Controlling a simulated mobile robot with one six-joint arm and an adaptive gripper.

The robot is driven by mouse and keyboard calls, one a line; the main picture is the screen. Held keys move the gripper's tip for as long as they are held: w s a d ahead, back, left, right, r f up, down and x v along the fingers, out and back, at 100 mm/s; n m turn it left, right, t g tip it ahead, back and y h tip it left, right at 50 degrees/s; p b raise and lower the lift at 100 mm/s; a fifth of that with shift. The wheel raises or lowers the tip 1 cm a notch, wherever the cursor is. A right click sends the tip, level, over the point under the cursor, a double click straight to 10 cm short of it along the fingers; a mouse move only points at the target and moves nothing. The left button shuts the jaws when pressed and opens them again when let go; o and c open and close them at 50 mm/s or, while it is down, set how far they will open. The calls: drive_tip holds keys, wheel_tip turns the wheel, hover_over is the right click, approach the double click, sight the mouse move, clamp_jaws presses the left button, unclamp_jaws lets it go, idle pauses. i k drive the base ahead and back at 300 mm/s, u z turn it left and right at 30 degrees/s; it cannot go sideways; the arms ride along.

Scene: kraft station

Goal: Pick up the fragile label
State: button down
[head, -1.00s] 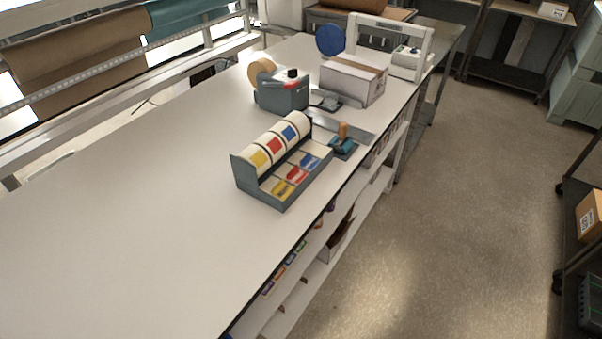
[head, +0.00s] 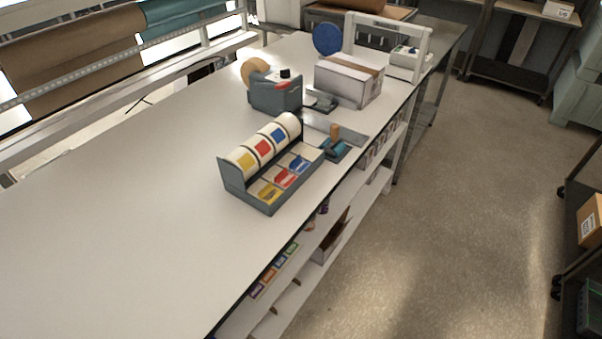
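A grey label dispenser (head: 233,184) stands on the white workbench, right of the middle of the bench top. It holds three label rolls side by side, marked yellow, red and blue. A label lies in front of each roll: a yellow label (head: 268,193), a red label (head: 285,178) and a blue label (head: 299,164). The print is too small to tell which one is the fragile label. My gripper is not in view.
Behind the dispenser are a tape machine (head: 275,92), a wooden-handled stamp or roller (head: 334,143), and a box (head: 347,82) by a white frame (head: 427,50). The left of the bench top (head: 110,220) is clear. Floor (head: 430,230) is free along the bench's right side.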

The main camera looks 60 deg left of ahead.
sight(285, 178)
drive_tip(key=u, duration=0.05)
drive_tip(key=i, duration=1.4)
drive_tip(key=u, duration=3.45)
